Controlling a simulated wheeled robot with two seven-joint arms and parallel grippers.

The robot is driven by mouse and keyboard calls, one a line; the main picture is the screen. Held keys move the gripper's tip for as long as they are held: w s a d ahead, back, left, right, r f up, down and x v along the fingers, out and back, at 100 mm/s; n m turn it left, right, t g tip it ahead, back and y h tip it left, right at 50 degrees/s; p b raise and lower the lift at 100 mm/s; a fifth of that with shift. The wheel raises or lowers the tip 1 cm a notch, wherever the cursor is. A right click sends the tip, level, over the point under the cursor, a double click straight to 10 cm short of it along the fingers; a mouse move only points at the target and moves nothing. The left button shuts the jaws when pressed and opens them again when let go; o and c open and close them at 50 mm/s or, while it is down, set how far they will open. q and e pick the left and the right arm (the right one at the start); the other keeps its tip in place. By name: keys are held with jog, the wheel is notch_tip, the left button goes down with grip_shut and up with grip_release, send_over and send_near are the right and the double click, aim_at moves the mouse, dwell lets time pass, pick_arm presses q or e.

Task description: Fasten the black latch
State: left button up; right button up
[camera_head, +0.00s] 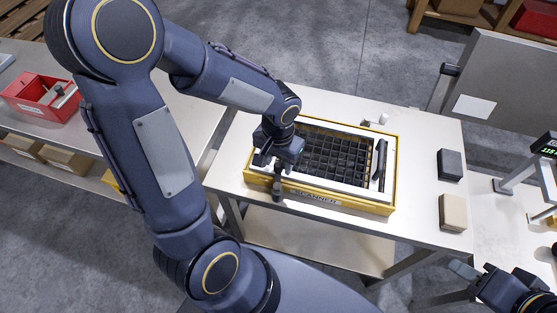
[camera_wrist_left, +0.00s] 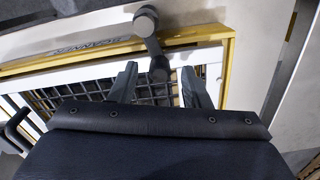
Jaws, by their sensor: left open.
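A yellow-edged case (camera_head: 394,192) with a white inner border, a black grid and a "SCANNER" label sits on the table. The black latch (camera_head: 277,190), a short dark lever with rounded ends, is at the front left of the case. In the left wrist view, the latch (camera_wrist_left: 152,44) crosses the yellow rim, and its inner end lies between my finger tips. My left gripper (camera_head: 276,166) is above this corner; its fingers (camera_wrist_left: 158,84) are spread either side of the latch end, with gaps visible. My right gripper (camera_head: 480,279) is at the lower right, away from the case; its jaw opening is unclear.
A black bar handle (camera_head: 379,160) is on the case's right side. A dark block (camera_head: 450,164) and a beige block (camera_head: 453,211) lie to the right on the table (camera_head: 420,230). A red bin (camera_head: 40,97) stands on the left bench. A scale display (camera_head: 546,146) is at far right.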

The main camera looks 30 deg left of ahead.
pick_arm(q)
jog(key=shift+f, duration=0.25)
grip_shut()
jog(key=shift+w+d+m+b, duration=0.15)
jog(key=shift+d+m+b, duration=0.25)
jog(key=shift+m, duration=1)
jog(key=shift+d, duration=0.1)
grip_release()
